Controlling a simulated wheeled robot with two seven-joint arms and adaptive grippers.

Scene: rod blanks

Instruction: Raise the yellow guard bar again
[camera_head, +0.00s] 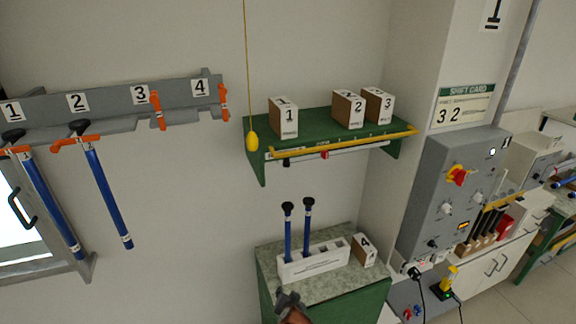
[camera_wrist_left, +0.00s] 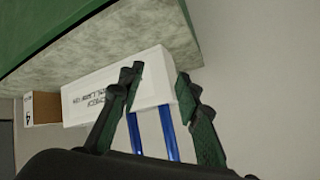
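The yellow guard bar (camera_head: 345,142) runs along the front of the green wall shelf (camera_head: 258,165), slanting slightly up to the right. A pale rail with a red knob (camera_head: 324,155) lies just below it. My left gripper (camera_head: 290,299) is low in the head view, in front of the green cabinet and well below the bar. In the left wrist view its two fingers (camera_wrist_left: 160,78) are apart with nothing gripped. Two blue rods (camera_wrist_left: 170,135) and the white rod block show beyond them. The bar is outside the wrist view. My right gripper is not in view.
Boxes 1, 2 and 3 stand on the shelf; box 4 (camera_head: 364,250) is beside the white block (camera_head: 314,263) on the cabinet. A yellow pull cord (camera_head: 251,140) hangs at the shelf's left. A grey control panel (camera_head: 455,190) stands at right, a rod rack (camera_head: 110,110) at left.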

